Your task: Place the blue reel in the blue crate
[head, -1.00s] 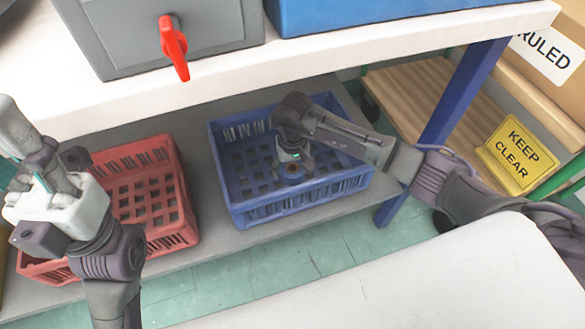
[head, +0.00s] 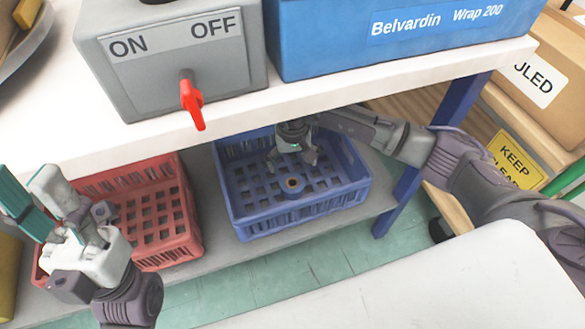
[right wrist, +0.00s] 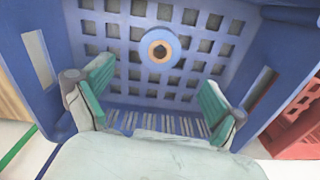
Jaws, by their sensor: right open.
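The blue reel (head: 292,188), a small ring with a brown core around a dark hole, lies on the floor of the blue crate (head: 262,222), near its front middle in the head view. In the right wrist view, the reel (right wrist: 174,44) rests on the slotted floor of the crate (right wrist: 45,95). My right gripper (head: 292,160) is open and empty inside the crate, just behind and above the reel, apart from it. Its green-padded fingers (right wrist: 157,84) are spread wide in the right wrist view. My left gripper (head: 32,190) is open and empty at the far left.
A red crate (head: 160,225) stands left of the blue crate on the lower shelf (head: 218,258). Above are the white worktop (head: 330,95), a grey switch box (head: 170,60) with a red lever, and a blue box (head: 400,45). A blue table leg (head: 398,205) stands right.

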